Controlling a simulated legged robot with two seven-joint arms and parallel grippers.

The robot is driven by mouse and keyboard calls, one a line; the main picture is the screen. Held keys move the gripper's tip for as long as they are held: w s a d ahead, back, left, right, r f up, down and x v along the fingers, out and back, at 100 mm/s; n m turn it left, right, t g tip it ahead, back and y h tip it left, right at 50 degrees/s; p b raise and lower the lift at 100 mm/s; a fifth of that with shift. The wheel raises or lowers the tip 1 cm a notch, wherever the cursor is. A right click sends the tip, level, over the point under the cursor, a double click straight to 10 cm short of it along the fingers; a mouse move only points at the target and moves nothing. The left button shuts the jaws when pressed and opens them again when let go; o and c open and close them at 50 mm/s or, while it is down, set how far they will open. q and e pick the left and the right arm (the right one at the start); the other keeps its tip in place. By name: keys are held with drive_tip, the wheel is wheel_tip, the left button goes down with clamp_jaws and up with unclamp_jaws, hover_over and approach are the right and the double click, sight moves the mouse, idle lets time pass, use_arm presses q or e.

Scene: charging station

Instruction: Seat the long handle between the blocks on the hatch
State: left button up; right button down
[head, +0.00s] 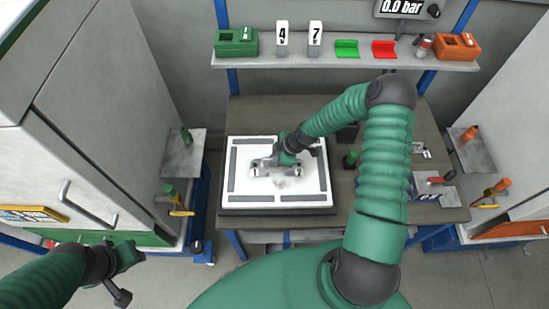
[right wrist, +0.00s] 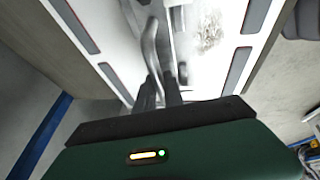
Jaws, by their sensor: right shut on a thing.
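The white hatch (head: 308,186) with grey strips near its edges lies on the bench in the head view; its white face also fills the top of the right wrist view (right wrist: 215,70). My right gripper (head: 284,162) is over the middle of the hatch. In the right wrist view its dark fingers (right wrist: 160,92) are shut on the long grey metal handle (right wrist: 150,45). Small light metal blocks (head: 297,171) show by the handle, partly hidden by the gripper. I cannot tell whether the handle lies between them. My left gripper (head: 128,256) is away at the lower left, its jaw gap unclear.
A shelf (head: 330,62) above the bench holds a green box (head: 236,42), number plates, green and red trays and an orange box (head: 457,47). Small tools lie on the bench's right side. A grey smudge (right wrist: 210,32) marks the hatch. A white cabinet stands at left.

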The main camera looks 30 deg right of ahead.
drive_tip(key=shift+f+b, duration=0.55)
drive_tip(key=shift+f, duration=0.25)
drive_tip(key=c, duration=1.4)
unclamp_jaws()
drive_tip(key=shift+o, duration=0.2)
drive_tip(key=shift+r, duration=0.1)
drive_tip(key=v, duration=1.6)
drive_tip(key=shift+d+r+b, duration=0.15)
drive_tip(key=shift+r+b, duration=0.05)
drive_tip(key=shift+b, duration=0.1)
drive_tip(key=shift+s, duration=0.1)
